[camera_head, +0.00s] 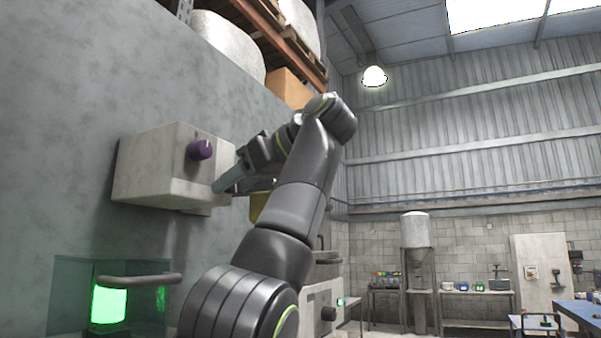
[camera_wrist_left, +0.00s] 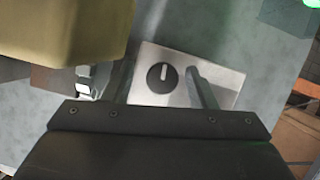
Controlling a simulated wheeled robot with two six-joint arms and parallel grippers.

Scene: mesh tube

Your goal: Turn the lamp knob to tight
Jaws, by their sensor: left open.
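In the left wrist view a dark round knob (camera_wrist_left: 161,77) with a white pointer line sits on a light plate (camera_wrist_left: 149,52). The open fingers of my left gripper (camera_wrist_left: 158,70) show on either side of it. I cannot tell whether this is the purple knob. My right gripper is out of view.
A yellow block (camera_wrist_left: 60,25) stands close to my left gripper in the wrist view. A green-lit glass case (camera_head: 110,304) with a grey bar handle (camera_head: 140,279) is at lower left. Shelving with pallets (camera_head: 285,35) rises above the wall. Benches stand at far right.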

